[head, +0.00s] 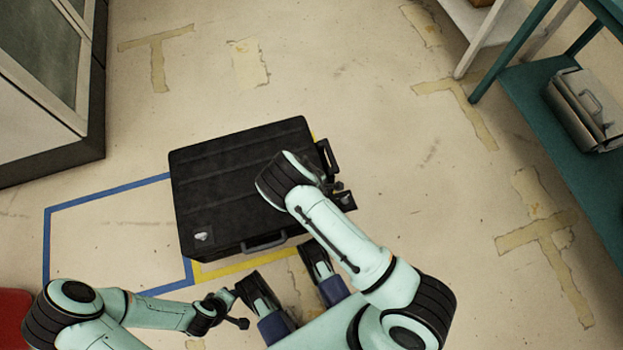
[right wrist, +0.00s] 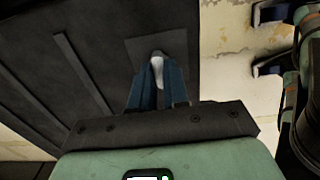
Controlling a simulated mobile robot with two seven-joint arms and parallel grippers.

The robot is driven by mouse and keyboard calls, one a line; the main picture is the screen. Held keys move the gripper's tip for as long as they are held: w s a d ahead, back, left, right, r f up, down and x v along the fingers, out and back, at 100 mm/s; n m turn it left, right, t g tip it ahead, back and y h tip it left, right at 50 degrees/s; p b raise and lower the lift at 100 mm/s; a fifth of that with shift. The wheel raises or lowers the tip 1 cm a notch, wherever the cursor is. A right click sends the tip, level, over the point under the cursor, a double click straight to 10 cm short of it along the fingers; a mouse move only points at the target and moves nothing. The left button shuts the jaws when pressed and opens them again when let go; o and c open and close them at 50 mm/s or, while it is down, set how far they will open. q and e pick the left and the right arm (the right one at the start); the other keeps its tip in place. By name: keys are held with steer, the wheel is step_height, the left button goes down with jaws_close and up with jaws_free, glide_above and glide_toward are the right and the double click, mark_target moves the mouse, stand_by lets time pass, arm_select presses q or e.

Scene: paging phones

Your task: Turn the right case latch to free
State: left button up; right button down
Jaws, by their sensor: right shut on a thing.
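A black ribbed case (head: 235,165) lies closed on the floor in the head view. The left latch (head: 202,237) is a small pale knob on a dark plate at its front left corner. My right gripper (right wrist: 160,72) is shut on the right latch (right wrist: 157,65), a pale knob on a dark square plate near the case edge, in the right wrist view.
Blue tape (head: 100,199) and yellow tape (head: 235,267) mark the floor. A cabinet (head: 50,90) stands at left, a teal shelf (head: 540,110) at right. The floor behind the case is clear.

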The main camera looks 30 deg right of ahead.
stand_by(0.4)
steer(key=c, duration=1.1)
jaws_free()
arm_select(q)
steer(key=w+r+t+p, duration=0.2)
steer(key=w+r+p, duration=0.1)
steer(key=w+r, duration=0.1)
arm_select(e)
step_height(320, 180, up, 6)
steer(key=shift+r, duration=0.25)
arm_select(q)
steer(key=shift+m+g+h, duration=0.3)
steer(key=shift+g, duration=0.5)
steer(key=s+d+r+p, duration=0.2)
steer(key=s+d+r, duration=0.1)
steer(key=shift+s+r, duration=0.2)
steer(key=shift+s, duration=0.05)
arm_select(e)
step_height(320, 180, up, 7)
steer(key=shift+f, duration=0.1)
